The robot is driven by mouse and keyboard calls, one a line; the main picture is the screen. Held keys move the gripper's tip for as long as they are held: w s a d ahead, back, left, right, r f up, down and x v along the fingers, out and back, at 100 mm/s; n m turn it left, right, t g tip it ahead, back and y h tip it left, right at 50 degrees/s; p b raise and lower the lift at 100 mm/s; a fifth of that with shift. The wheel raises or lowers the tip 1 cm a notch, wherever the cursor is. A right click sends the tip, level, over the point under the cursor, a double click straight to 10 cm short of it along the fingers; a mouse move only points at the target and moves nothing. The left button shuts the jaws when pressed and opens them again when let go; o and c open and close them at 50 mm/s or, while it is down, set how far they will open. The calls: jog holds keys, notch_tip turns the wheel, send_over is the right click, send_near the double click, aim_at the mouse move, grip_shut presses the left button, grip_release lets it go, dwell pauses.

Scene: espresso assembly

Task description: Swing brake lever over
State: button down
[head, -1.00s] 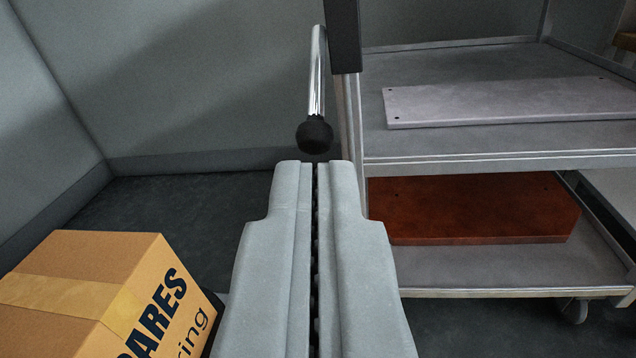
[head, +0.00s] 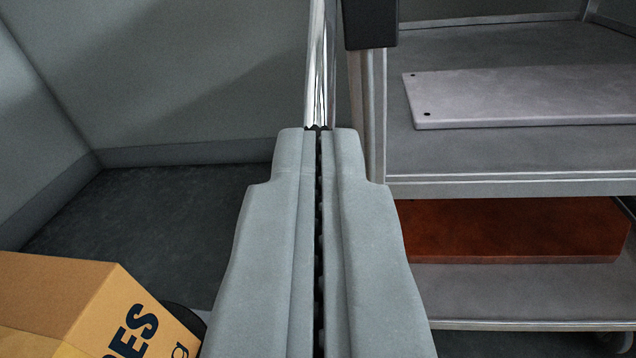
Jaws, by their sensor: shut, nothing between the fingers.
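The brake lever (head: 318,75) is a shiny chrome rod hanging down beside a dark upright part (head: 371,22) of the shelved cart. Its black ball knob is hidden behind my fingertips. My gripper (head: 319,132) is shut and empty, pointing forward in the middle of the view. Its tips overlap the lower end of the rod in the picture; I cannot tell whether they touch it.
The metal cart (head: 480,188) stands on the right, with a pale grey plate (head: 525,98) on the upper shelf and a red-brown plate (head: 510,230) below. A cardboard box (head: 70,300) is at lower left. Dark floor (head: 140,215) and grey walls lie behind.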

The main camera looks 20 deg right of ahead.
jog(key=shift+f, duration=0.1)
jog(key=shift+w+d+f, duration=0.15)
jog(key=shift+w+f, duration=0.2)
jog(key=shift+f, duration=0.3)
